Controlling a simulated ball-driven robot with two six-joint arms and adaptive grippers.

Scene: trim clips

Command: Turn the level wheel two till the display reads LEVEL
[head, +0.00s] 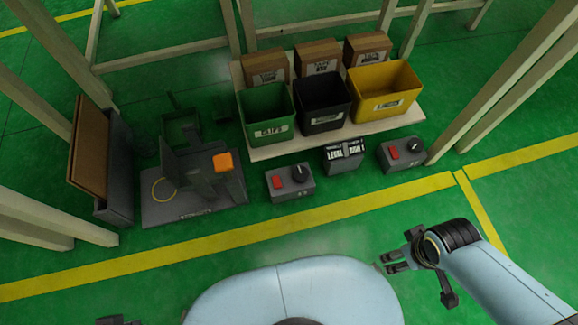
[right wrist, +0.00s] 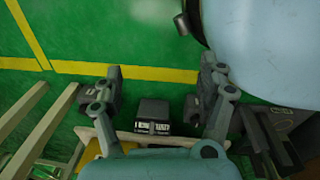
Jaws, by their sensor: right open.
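Two small grey control boxes stand on the green floor in the head view, each with a red block and a black round knob: a left one (head: 290,183) and a right one (head: 402,154). I cannot read their small labels. Between them stands a dark display box (head: 343,155) with white lettering too small to read; it also shows in the right wrist view (right wrist: 152,117). My right gripper (head: 385,262) is open and empty, in front of the boxes and apart from them. A dark piece at the bottom left edge seems to be my left gripper (head: 119,321), mostly cut off.
Green (head: 268,127), black (head: 322,116) and yellow (head: 386,107) bins stand on a pale board behind the boxes, with cardboard boxes behind. A grey fixture with an orange block (head: 223,162) stands left. Pale posts flank the area. Floor before the boxes is clear.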

